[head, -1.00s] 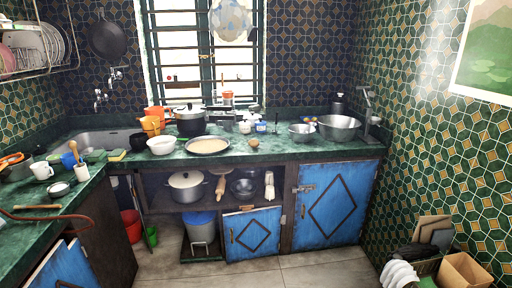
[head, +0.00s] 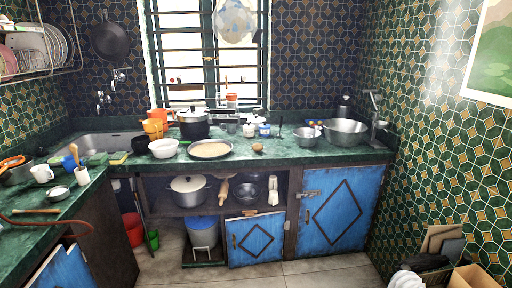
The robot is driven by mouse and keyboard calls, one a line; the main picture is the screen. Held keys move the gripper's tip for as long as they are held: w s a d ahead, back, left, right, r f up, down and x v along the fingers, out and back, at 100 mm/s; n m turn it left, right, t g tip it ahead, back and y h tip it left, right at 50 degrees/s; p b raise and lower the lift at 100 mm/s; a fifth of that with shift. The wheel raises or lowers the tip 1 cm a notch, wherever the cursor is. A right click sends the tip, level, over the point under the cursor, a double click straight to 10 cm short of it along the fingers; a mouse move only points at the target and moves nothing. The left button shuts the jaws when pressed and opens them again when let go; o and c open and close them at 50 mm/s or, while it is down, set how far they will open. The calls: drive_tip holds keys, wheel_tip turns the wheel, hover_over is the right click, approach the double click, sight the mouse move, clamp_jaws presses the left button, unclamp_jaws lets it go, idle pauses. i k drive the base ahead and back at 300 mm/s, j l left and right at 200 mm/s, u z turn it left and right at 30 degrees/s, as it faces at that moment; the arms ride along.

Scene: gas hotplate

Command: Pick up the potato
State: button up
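A small round brown thing (head: 258,147), which looks like the potato, sits on the green stone counter (head: 290,158) near its front edge. It is just right of a wide shallow pan (head: 211,149) with pale contents and appears apart from it. It is too small to make out in detail. My gripper is not in view.
A steel bowl (head: 307,134) and a larger steel basin (head: 345,132) stand to the right. A white bowl (head: 163,148) and a lidded pot (head: 194,124) stand to the left. Open floor (head: 270,277) lies before the blue cabinets (head: 342,208).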

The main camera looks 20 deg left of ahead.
sight(256, 147)
drive_tip(key=i+j+u, duration=0.15)
drive_tip(key=i+u, duration=0.3)
drive_tip(key=i, duration=0.25)
drive_tip(key=i+u, duration=0.45)
drive_tip(key=i, duration=0.25)
drive_tip(key=i+u, duration=0.3)
drive_tip(key=i, duration=0.3)
drive_tip(key=i+l+u, duration=0.3)
drive_tip(key=i, duration=0.25)
drive_tip(key=i+j+z, duration=0.6)
drive_tip(key=j+z, duration=0.25)
drive_tip(key=i+j+z, duration=0.1)
drive_tip(key=j+z, duration=0.15)
drive_tip(key=j, duration=0.2)
